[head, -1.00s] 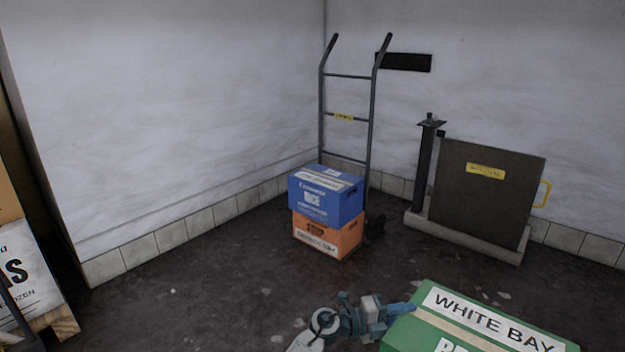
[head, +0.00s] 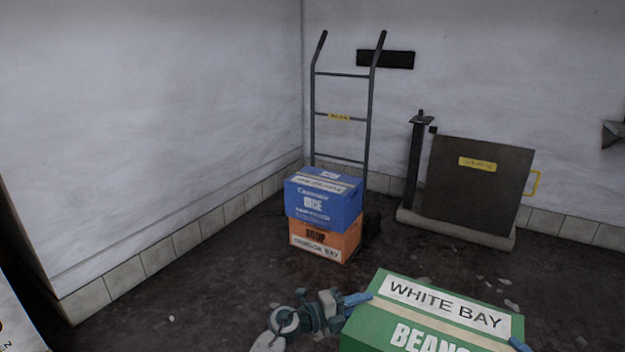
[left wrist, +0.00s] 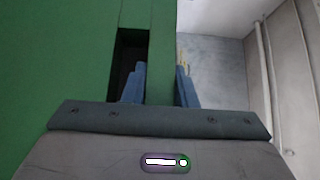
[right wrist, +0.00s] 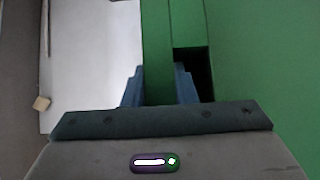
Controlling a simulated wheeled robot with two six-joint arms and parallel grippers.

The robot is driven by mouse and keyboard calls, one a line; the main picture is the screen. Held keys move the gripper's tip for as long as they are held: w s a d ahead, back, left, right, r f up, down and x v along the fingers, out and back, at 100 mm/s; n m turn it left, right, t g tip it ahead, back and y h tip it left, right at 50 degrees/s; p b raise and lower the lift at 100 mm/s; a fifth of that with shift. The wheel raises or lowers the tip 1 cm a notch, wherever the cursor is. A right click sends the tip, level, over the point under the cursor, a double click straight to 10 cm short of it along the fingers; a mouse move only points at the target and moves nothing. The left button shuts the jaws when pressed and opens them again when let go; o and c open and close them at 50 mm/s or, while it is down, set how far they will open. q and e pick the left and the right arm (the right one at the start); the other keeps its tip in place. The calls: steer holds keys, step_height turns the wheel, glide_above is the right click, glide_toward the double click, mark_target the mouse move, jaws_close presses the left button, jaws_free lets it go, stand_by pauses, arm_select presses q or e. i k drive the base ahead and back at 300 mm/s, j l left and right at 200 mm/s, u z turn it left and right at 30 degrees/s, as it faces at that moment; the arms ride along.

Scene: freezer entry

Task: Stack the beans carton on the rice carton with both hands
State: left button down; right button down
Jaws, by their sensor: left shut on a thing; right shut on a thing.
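The green beans carton (head: 400,322) is at the lower right of the head view, with a "WHITE BAY" label on top. My left gripper (head: 355,299) is shut on its left side; in the left wrist view the fingers (left wrist: 158,88) pinch the carton wall at a handle slot. My right gripper (right wrist: 159,88) is shut on the opposite wall at a slot; in the head view only a blue fingertip shows at the carton's right edge. The blue rice carton (head: 318,205) sits on an orange soup carton (head: 322,241), beyond the beans carton and to its left.
The stacked cartons stand against a hand truck (head: 341,117) near the wall corner. A platform scale or dark panel (head: 480,185) with a yellow label stands on the right by the wall. The dark floor between the beans carton and the stack is clear apart from small flakes.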

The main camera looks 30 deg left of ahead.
mark_target(324, 178)
steer(key=i+j, duration=0.15)
steer(key=j, duration=0.25)
steer(key=i+j, duration=0.15)
steer(key=j, duration=0.25)
steer(key=i+j, duration=0.1)
steer(key=j, duration=0.3)
steer(key=i+j, duration=0.35)
steer(key=j, duration=0.15)
steer(key=i+j, duration=0.35)
steer(key=j, duration=0.2)
steer(key=i+j, duration=0.35)
steer(key=j, duration=0.15)
steer(key=i+j, duration=0.35)
steer(key=j, duration=0.2)
